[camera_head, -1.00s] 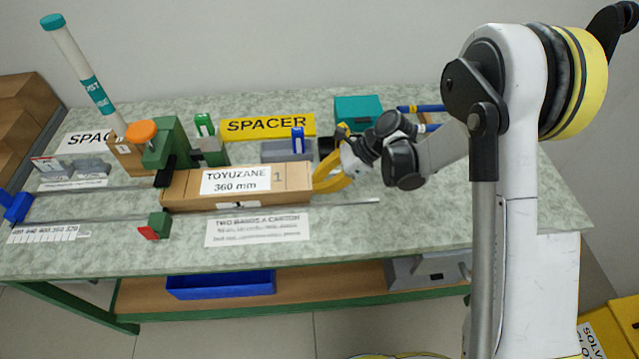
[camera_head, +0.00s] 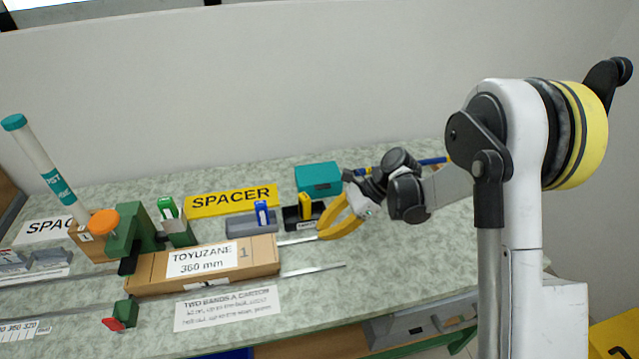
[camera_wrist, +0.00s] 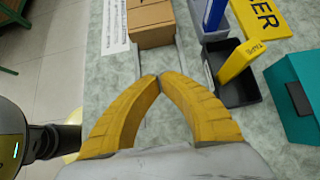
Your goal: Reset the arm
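My gripper (camera_head: 325,230) has yellow fingers and hangs over the bench, just right of the carton's end. In the wrist view its fingertips (camera_wrist: 160,77) meet, with nothing visible between them. The brown carton (camera_head: 204,262), labelled "TOYUZANE 360 mm", lies flat between the metal rails; its near end (camera_wrist: 152,22) shows ahead of the fingertips in the wrist view, apart from them. My arm reaches from the right, bent at the wrist.
A teal box (camera_head: 318,178), a black tray (camera_head: 298,215) and a grey holder with a blue piece (camera_head: 261,213) stand behind the gripper. A green clamp with an orange knob (camera_head: 104,222) is at left. Bare bench (camera_head: 400,255) lies front right.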

